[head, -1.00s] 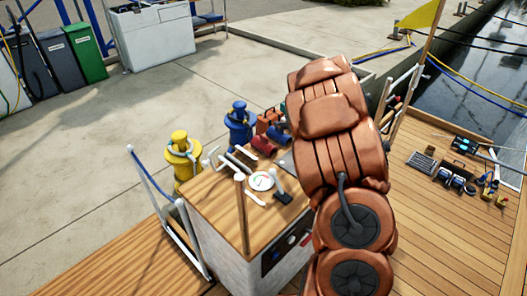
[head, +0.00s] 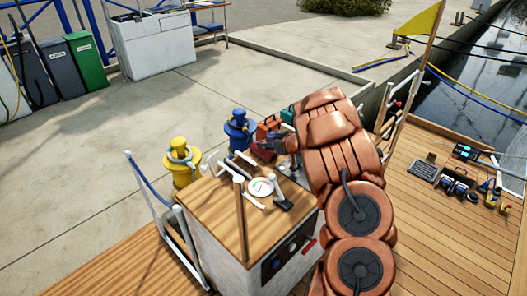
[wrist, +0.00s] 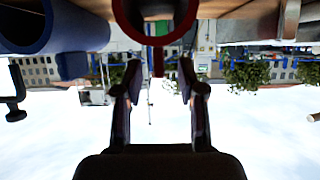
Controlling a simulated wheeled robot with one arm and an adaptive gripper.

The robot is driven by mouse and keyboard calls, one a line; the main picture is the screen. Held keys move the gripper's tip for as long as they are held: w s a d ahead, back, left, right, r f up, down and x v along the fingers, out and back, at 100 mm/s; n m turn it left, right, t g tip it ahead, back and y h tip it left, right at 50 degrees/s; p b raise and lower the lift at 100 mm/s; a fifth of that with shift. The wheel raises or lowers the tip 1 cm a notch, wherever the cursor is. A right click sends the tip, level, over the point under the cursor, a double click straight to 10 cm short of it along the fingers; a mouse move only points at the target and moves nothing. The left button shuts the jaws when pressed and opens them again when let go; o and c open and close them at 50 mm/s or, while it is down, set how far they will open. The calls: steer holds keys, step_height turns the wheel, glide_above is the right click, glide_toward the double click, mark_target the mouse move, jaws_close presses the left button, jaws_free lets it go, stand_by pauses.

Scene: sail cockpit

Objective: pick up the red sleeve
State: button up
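The red sleeve (wrist: 158,43) shows large at the top of the wrist view, its round open end facing the camera. A narrow red tab on it points down in that picture, between my fingertips. My gripper (wrist: 158,68) is open, one finger on each side of the tab, with gaps visible; I cannot tell whether anything touches. In the head view the dark red sleeve (head: 262,152) lies on the wooden console top, partly hidden by my gripper (head: 279,143). A blue sleeve (wrist: 55,28) lies beside it in the wrist view.
The wooden console top (head: 215,197) also holds a white round gauge (head: 261,187) and a dark-headed tool (head: 283,204). A yellow bollard (head: 181,162) and a blue bollard (head: 239,128) stand behind it. Several items lie on the deck at right.

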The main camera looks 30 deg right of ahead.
steer(key=shift+x, duration=0.9)
steer(key=shift+c, duration=0.4)
jaws_close()
